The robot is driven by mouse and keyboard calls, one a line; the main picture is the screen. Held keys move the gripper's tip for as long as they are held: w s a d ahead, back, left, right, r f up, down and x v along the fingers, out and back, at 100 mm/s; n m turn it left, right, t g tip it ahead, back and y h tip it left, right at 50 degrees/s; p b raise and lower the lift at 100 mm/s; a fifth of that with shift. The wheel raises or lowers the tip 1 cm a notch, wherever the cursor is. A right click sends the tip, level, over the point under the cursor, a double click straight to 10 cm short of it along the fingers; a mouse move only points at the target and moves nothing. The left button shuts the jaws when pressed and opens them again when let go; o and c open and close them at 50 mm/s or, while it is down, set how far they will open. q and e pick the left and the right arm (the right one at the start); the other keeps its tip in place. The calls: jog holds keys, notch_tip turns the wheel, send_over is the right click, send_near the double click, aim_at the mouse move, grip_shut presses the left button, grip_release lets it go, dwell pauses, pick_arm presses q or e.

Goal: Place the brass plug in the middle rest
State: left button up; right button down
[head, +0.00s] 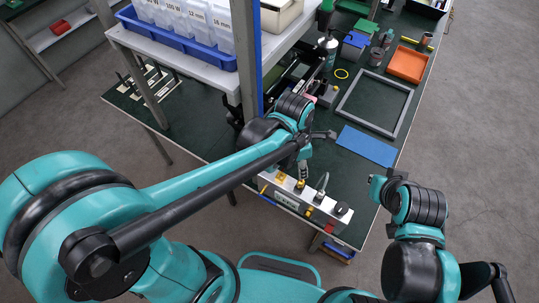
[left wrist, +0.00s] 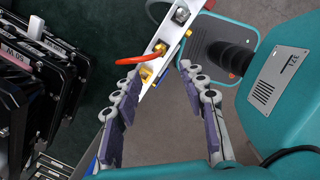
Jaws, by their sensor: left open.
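A long white block (head: 292,194) with several fittings along its top lies near the table's front edge. A brass-coloured piece (head: 281,177) sits at its left end, and another brass piece (head: 309,210) shows near its right part. I cannot tell which is the brass plug or which spot is the middle rest.
A blue mat (head: 366,146) and a grey square frame (head: 375,87) lie behind the block. An orange tray (head: 407,64) is at the far right. A shelf with a blue bin (head: 185,37) stands at the left. Black housings (left wrist: 40,80) show in the left wrist view.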

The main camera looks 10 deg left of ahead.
pick_arm(q)
jog(key=s+a+r+m+t, duration=0.2)
jog(key=a+r+m+t, duration=0.1)
jog(key=a+m, duration=0.5)
jog(key=s+a+r+m+t+y, duration=0.1)
jog(key=s+a+r+m+t, duration=0.1)
jog(key=a+m, duration=0.6)
notch_tip(320, 180, up, 2)
jog(key=m+t, duration=0.1)
jog(key=m, duration=0.6)
jog(key=shift+y, duration=0.3)
jog(key=shift+s+a, duration=0.1)
jog(key=shift+s, duration=0.05)
notch_tip(320, 180, down, 13)
jog(key=b, duration=1.3)
